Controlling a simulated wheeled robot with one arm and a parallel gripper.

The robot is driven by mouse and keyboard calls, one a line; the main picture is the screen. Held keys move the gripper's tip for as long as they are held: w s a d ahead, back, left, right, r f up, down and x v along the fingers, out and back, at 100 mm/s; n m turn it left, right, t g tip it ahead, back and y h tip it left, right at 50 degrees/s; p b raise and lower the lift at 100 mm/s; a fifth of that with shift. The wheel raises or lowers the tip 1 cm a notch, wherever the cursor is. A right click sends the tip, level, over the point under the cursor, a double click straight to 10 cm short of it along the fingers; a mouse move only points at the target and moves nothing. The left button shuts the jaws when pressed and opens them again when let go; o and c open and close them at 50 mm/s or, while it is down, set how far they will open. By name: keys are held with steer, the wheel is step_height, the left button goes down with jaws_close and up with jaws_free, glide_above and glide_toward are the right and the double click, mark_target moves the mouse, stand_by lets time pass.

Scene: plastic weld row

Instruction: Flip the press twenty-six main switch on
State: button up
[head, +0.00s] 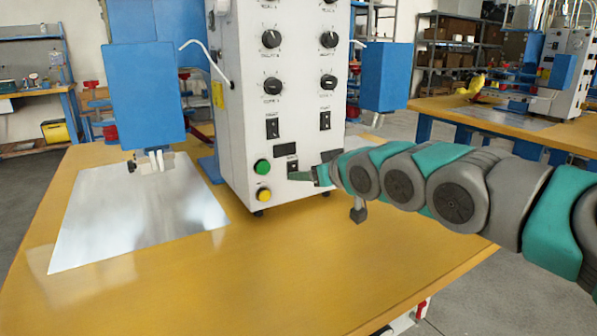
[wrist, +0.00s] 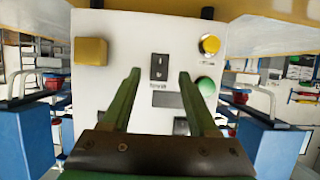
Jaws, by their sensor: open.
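The white press control box (head: 238,150) stands on the yellow table. A small black rocker switch (head: 292,166) sits low on its front, right of the green button; the picture does not show clearly which way it is set. In the wrist view, which is upside down, the black switch (wrist: 159,67) lies between my fingertips, with a small label beside it that I cannot read. My gripper (wrist: 160,75) is open and empty, pointing at the panel; contact cannot be told. In the head view my gripper (head: 300,177) is just below and right of the switch.
A green button (head: 262,167) and a yellow button (head: 264,195) are left of the switch. A yellow block (wrist: 91,51) is on the panel. Blue press heads (head: 145,95) flank the box.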

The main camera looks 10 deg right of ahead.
mark_target(294, 170)
steer(key=shift+x, duration=2.05)
steer(key=shift+c, duration=0.3)
jaws_close()
